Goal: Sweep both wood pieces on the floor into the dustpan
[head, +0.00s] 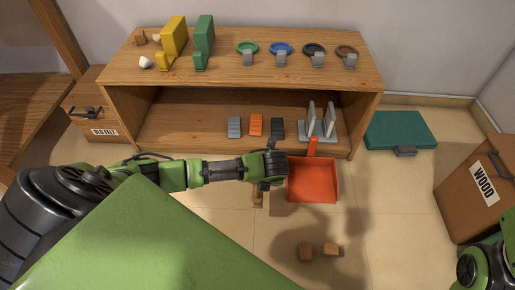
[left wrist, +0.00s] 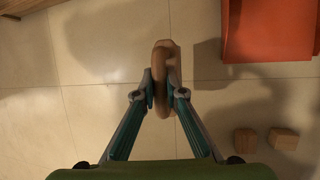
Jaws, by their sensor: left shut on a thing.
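Two small brown wood pieces lie close together on the tiled floor: the left piece (head: 306,252) and the right piece (head: 331,249). In the left wrist view they are at the right, the left one (left wrist: 246,141) and the right one (left wrist: 283,138). The red dustpan (head: 313,182) lies on the floor before the shelf, its handle toward the shelf; it also shows in the left wrist view (left wrist: 268,35). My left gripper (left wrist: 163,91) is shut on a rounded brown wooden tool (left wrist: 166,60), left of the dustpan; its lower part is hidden. My right gripper is out of view.
A wooden shelf (head: 245,37) stands behind the dustpan with bookends, coloured rings and small blocks. A box marked WOOD (head: 470,200) stands at the right, a green case (head: 400,130) behind it. A box marked OLD FELT (head: 95,115) is at the left. Floor around the pieces is clear.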

